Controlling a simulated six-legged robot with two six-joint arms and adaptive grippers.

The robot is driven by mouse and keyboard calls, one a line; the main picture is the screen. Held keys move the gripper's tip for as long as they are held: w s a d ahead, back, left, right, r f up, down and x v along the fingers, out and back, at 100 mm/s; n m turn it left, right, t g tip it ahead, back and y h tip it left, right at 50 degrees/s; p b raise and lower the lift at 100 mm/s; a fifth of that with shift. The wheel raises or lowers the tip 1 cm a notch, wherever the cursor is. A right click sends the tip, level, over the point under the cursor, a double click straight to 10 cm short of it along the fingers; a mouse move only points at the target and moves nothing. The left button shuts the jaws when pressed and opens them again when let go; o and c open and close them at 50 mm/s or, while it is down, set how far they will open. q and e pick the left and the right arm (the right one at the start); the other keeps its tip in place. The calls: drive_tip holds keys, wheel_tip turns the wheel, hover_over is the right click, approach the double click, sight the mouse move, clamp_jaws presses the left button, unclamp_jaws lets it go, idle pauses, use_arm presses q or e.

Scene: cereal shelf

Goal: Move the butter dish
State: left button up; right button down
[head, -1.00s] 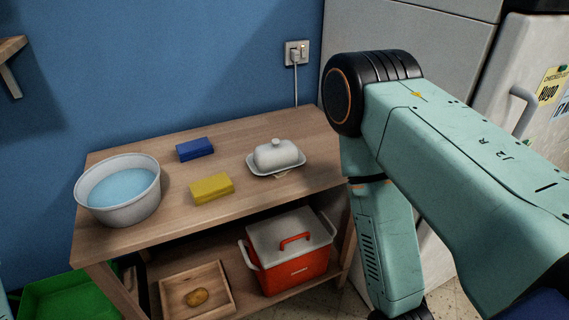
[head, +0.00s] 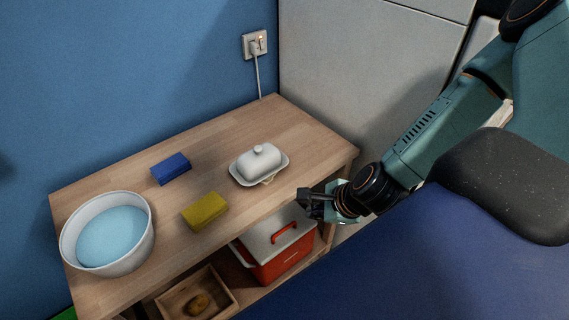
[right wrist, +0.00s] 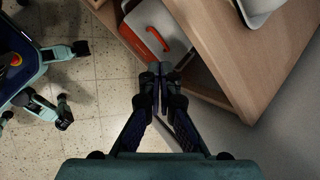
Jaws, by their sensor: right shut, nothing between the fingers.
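The white butter dish (head: 259,163), a lidded dish on a plate, sits upright on the wooden table top (head: 120,182) near its front edge. Part of it shows at the top of the right wrist view (right wrist: 262,8). My right gripper (head: 303,203) is shut and empty, in front of the table's right front part, apart from the dish and to its lower right. In the right wrist view, its fingertips (right wrist: 160,70) meet beside the table's edge. My left gripper is not in view.
A blue block (head: 171,168), a yellow block (head: 205,212) and a white basin of water (head: 108,234) stand left of the dish. Below are a red cooler (head: 283,258) and a wooden tray (head: 172,304). A socket (head: 255,44) and fridge (head: 345,75) are behind. The top right of the table is clear.

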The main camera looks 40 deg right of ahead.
drive_tip(key=w+d+r+m+t+p, duration=0.1)
drive_tip(key=w+r+m+t+p, duration=0.15)
drive_tip(key=r+m, duration=0.55)
drive_tip(key=shift+m, duration=0.9)
drive_tip(key=b+x, duration=0.3)
drive_tip(key=b, duration=0.1)
drive_tip(key=d+b+x, duration=0.1)
drive_tip(key=b+x, duration=0.6)
drive_tip(key=b, duration=0.2)
drive_tip(key=shift+s+d+f, duration=0.15)
drive_tip(key=shift+d+f, duration=0.1)
drive_tip(key=shift+f, duration=0.3)
drive_tip(key=shift+w+f+b, duration=0.45)
drive_tip(key=shift+w+b, duration=0.05)
drive_tip(key=shift+b, duration=0.35)
drive_tip(key=w+b, duration=0.2)
drive_tip(key=shift+w+a+r, duration=0.15)
drive_tip(key=shift+w, duration=0.2)
drive_tip(key=shift+w+a, duration=0.1)
drive_tip(key=shift+w, duration=0.45)
